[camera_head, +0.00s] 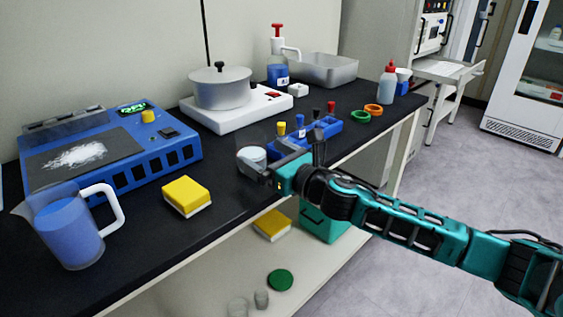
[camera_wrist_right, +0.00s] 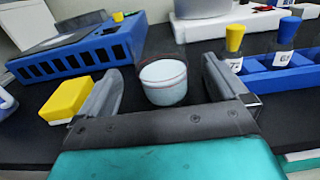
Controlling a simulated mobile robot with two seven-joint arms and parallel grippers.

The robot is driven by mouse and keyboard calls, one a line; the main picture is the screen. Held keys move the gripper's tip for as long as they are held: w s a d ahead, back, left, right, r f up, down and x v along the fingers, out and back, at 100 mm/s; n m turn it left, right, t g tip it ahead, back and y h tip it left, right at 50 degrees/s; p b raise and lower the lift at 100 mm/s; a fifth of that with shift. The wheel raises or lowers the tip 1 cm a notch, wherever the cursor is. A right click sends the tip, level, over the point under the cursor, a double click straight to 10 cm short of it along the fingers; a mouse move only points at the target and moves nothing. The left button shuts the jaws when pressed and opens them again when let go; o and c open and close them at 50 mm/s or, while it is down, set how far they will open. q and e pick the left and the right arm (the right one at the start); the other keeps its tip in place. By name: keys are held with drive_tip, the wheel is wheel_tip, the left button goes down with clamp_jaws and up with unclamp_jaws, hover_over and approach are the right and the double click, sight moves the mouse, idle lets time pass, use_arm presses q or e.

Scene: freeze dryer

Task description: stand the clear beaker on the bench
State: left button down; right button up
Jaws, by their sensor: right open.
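A clear beaker (camera_head: 252,158) with whitish contents is upright at the bench's front part; it also shows in the right wrist view (camera_wrist_right: 163,84). It appears to stand on the black bench top (camera_head: 225,215). My right gripper (camera_head: 263,161) is open around it, one finger on each side. In the right wrist view, gaps show between the beaker and both fingers (camera_wrist_right: 160,72). The gripper hides part of the beaker's right side in the head view. My left gripper is not in view.
A yellow sponge (camera_head: 186,194) and a pitcher of blue liquid (camera_head: 72,228) are left of the beaker. A blue rack (camera_head: 325,127) with dark bottles is close behind the gripper. A blue device (camera_head: 150,157) and a pot (camera_head: 220,88) stand farther back. Small glassware (camera_head: 261,299) is on the lower shelf.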

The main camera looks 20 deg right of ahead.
drive_tip(key=shift+v, duration=2.6)
